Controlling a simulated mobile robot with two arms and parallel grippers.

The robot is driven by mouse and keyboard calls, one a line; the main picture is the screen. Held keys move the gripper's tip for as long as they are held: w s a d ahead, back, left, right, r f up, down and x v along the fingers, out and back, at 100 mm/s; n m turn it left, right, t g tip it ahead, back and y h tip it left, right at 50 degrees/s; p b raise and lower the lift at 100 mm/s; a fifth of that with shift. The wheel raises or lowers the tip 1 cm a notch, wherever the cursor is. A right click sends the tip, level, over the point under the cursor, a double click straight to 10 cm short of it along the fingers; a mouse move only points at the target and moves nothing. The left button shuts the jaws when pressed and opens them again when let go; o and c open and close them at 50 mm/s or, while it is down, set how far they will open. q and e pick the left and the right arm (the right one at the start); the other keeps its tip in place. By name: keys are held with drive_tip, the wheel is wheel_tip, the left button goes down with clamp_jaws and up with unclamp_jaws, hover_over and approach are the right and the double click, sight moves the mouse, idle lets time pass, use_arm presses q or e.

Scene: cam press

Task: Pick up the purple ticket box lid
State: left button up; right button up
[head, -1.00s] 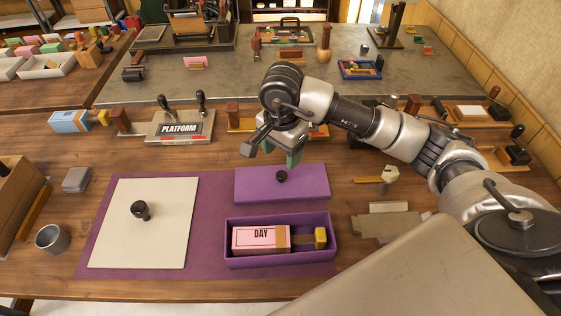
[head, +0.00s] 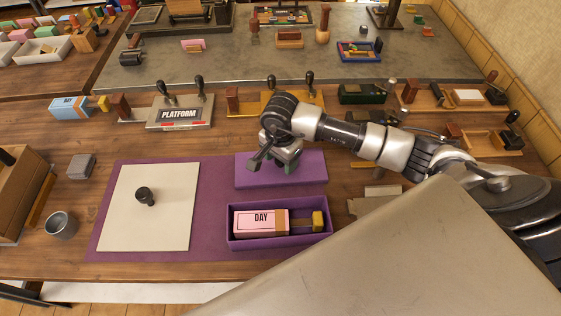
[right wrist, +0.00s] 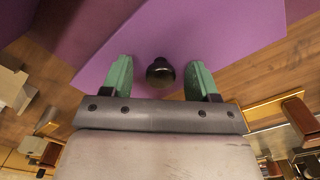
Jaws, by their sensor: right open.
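The purple ticket box lid (head: 310,172) lies flat on the table behind the open purple box (head: 233,240). In the right wrist view the lid (right wrist: 215,35) has a round black knob (right wrist: 160,72) on top. My right gripper (head: 286,168) is over the lid and hides the knob in the head view. In the right wrist view its green fingers (right wrist: 159,80) are open, one on each side of the knob, with a gap on both sides. The box holds a pink DAY stamp block (head: 260,221). My left gripper is not in view.
A cream board (head: 150,225) with a black knob lies on the purple mat (head: 208,200) at left. A metal cup (head: 61,226) stands further left. The PLATFORM stamp holder (head: 180,117) and other tools stand behind the lid.

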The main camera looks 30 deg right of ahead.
drive_tip(key=shift+f, duration=0.2)
drive_tip(key=c, duration=1)
drive_tip(key=shift+r, duration=0.15)
